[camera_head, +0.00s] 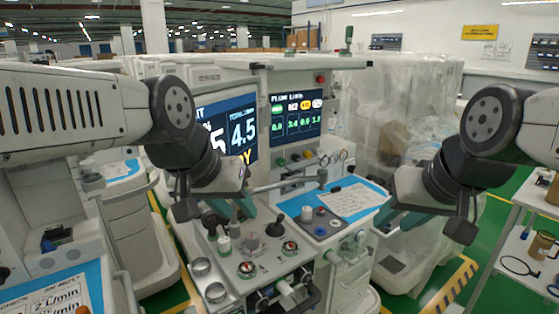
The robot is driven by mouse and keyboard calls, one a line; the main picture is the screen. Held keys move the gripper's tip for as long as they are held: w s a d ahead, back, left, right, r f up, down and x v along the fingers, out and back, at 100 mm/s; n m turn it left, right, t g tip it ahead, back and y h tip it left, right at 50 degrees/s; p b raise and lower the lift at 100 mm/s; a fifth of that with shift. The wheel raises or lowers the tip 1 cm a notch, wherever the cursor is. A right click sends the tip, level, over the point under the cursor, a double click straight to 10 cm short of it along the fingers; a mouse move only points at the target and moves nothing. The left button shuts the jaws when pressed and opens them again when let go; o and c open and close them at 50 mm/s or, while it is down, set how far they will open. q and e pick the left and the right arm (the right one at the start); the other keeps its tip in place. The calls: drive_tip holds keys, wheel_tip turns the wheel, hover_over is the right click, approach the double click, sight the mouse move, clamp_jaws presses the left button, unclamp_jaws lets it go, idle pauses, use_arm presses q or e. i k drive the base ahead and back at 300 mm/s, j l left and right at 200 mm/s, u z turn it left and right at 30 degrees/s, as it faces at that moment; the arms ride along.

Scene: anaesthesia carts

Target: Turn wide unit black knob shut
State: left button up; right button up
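The wide unit (330,252) stands in the middle, with two screens above its sloped control deck. A black knob (276,227) sits on the deck, among gauges and smaller knobs. Another dark knob (209,220) stands further left on the deck. Which way either knob is turned cannot be told. My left gripper (242,207) is above the deck, between these knobs and apart from them, its teal fingers seemingly parted and empty. My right gripper (392,216) is off the deck's right edge, away from the knobs, its teal fingers also seemingly parted and empty.
A jointed metal bar (290,184) crosses above the deck. A paper sheet (346,201) lies on the blue surface at right. Another unit (62,252) stands at the left. A white shelf trolley (527,205) is at the far right. Plastic-wrapped equipment (385,105) stands behind.

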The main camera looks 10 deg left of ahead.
sight(295, 157)
drive_tip(key=i+l+u, duration=0.1)
drive_tip(key=u, duration=0.3)
drive_tip(key=l+u, duration=0.35)
drive_tip(key=i+l+u, duration=0.1)
drive_tip(key=u, duration=0.3)
drive_tip(key=l+u, duration=0.2)
drive_tip(key=u, duration=0.2)
drive_tip(key=l+u, duration=0.15)
drive_tip(key=l, duration=0.5)
drive_tip(key=l+u, duration=0.15)
drive_tip(key=l, duration=0.45)
drive_tip(key=k+l+u, duration=0.15)
drive_tip(key=l, duration=0.45)
drive_tip(key=k+l+u, duration=0.15)
drive_tip(key=l, duration=1)
